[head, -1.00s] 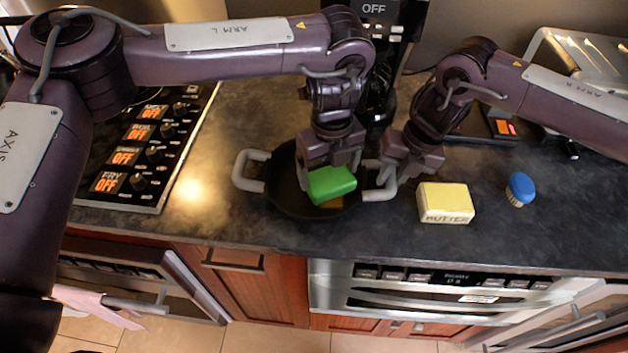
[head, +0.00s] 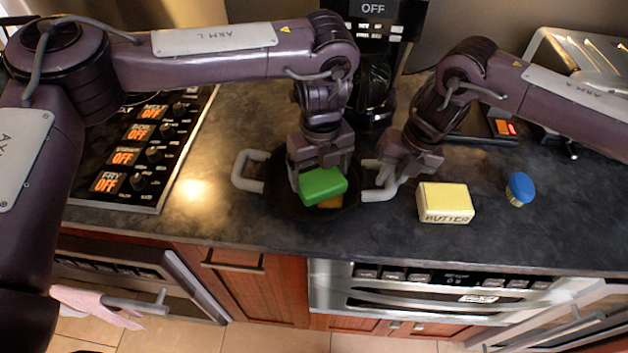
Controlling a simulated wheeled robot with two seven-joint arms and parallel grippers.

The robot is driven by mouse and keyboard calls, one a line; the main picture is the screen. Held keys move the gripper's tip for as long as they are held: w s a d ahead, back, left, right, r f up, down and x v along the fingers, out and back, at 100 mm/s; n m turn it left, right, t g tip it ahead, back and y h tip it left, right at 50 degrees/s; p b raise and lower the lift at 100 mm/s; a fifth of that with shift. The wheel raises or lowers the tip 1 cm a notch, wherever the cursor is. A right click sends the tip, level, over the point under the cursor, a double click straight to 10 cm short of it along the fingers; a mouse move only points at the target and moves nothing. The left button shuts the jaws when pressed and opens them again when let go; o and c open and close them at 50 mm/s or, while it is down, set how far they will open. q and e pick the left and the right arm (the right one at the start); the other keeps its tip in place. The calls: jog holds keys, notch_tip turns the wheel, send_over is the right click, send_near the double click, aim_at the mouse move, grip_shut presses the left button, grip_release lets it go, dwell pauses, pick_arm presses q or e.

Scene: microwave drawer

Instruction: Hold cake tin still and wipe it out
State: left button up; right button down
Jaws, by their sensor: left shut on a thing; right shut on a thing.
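The cake tin (head: 290,206) is a dark round pan with two grey loop handles, standing on the dark counter. My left gripper (head: 318,178) is shut on a green sponge (head: 323,187) and holds it over the inside of the tin. An orange-brown patch (head: 331,202) shows in the tin, partly hidden under the sponge. My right gripper (head: 386,180) is shut on the tin's right handle (head: 380,193). The left handle (head: 250,171) is free. The sponge and my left gripper hide much of the tin's inside, and I cannot tell whether the sponge touches the bottom.
A butter block (head: 445,202) and a blue-topped brush (head: 519,189) sit right of the tin. A coffee maker (head: 374,60) stands behind it. A stove panel (head: 140,150) is at the left. The counter's front edge is close to the tin.

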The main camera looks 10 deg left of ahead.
pick_arm(q)
jog(key=shift+d+f, duration=0.2)
jog(key=shift+d, duration=0.7)
jog(key=shift+a+f, duration=0.15)
jog(key=shift+a, duration=1.05)
jog(key=shift+s+d+f, duration=0.1)
jog(key=shift+d+f, duration=0.05)
jog(key=shift+d, duration=0.45)
jog(key=shift+d+f, duration=0.1)
jog(key=shift+d, duration=0.45)
jog(key=shift+a, duration=1.3)
jog(key=shift+r, duration=0.15)
jog(key=shift+r, duration=0.5)
jog(key=shift+w+a, duration=0.2)
jog(key=shift+w, duration=1)
jog(key=shift+r, duration=2.8)
